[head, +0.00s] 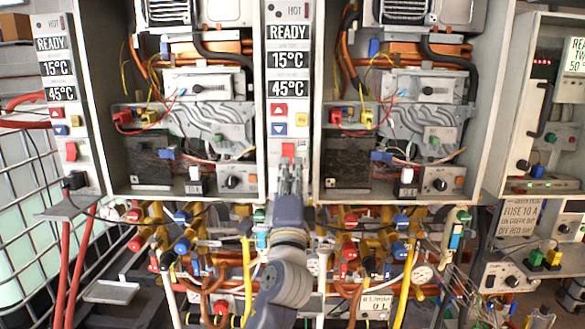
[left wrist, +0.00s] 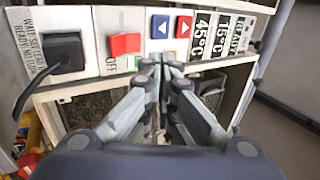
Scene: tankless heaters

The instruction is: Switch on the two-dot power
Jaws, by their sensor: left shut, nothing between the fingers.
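My left gripper (head: 290,178) is shut and empty, in front of the middle control panel (head: 269,170), just below its red switch (head: 288,150). In the left wrist view the shut fingertips (left wrist: 166,62) lie over the panel's edge, beside a red switch (left wrist: 125,44) marked OFF. I cannot tell whether they touch the panel. A black plug-like part (left wrist: 64,52) sits beside the switch. The left panel also has a red switch (head: 71,151). My right gripper is not in view.
Above the middle switch are a blue arrow button (head: 278,129), a red arrow button (head: 279,110) and a yellow button (head: 301,119). Open heater cabinets stand on both sides. Pipes and valves (head: 180,245) crowd the space below.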

